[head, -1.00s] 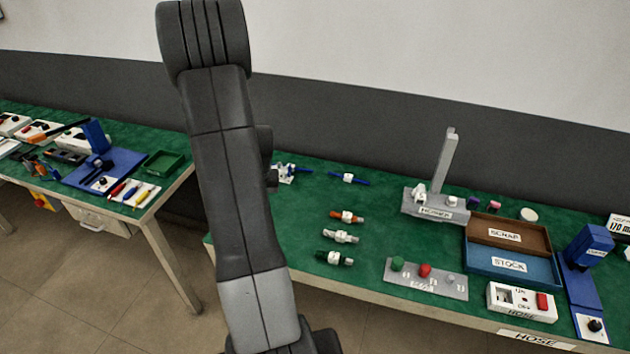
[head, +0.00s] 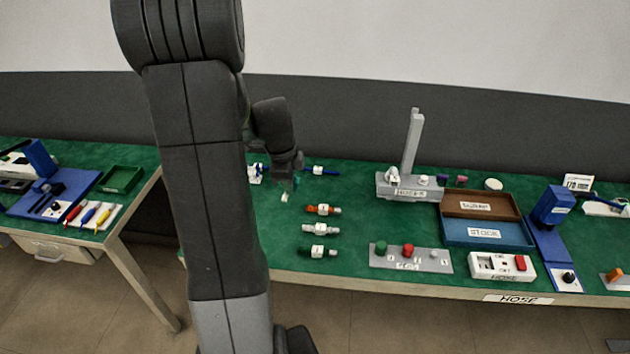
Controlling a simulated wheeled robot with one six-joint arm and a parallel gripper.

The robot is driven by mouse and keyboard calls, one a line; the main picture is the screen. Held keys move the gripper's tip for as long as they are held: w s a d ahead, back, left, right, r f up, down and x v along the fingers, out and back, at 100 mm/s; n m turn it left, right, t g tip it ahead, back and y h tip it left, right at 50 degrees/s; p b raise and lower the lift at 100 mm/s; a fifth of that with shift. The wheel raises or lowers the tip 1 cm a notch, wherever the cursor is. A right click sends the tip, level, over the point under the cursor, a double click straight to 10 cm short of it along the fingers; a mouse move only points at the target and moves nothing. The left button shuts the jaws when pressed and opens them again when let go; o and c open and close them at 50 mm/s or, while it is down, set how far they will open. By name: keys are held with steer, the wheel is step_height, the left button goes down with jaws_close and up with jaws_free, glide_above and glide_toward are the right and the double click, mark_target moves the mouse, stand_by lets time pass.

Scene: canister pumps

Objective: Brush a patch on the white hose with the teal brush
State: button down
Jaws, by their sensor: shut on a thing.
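The white hose (head: 320,229) lies on the green bench top, between an orange hose (head: 322,210) behind it and a dark green hose (head: 317,252) in front. My gripper (head: 289,178) is over the bench, behind and to the left of the hoses. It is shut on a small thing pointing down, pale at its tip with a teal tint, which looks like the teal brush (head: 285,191). The brush is apart from the white hose. Most of its handle is hidden by the gripper, and it is small in the picture.
Blue-handled items (head: 320,170) lie behind the hoses. A grey holder with a post (head: 410,186), a brown scrap tray (head: 480,205), a blue stock tray (head: 487,234) and a grey button panel (head: 410,260) stand to the right. A gap separates the left bench (head: 120,208).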

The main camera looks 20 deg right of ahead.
steer(key=s+d+r+m+g, duration=0.1)
steer(key=s+d+r+m, duration=0.1)
steer(key=s+d+m, duration=0.3)
steer(key=f+b, duration=0.1)
steer(key=f+m+b, duration=0.1)
steer(key=f, duration=0.1)
steer(key=w+f+m+b, duration=0.1)
steer(key=f, duration=0.1)
steer(key=shift+d, duration=0.15)
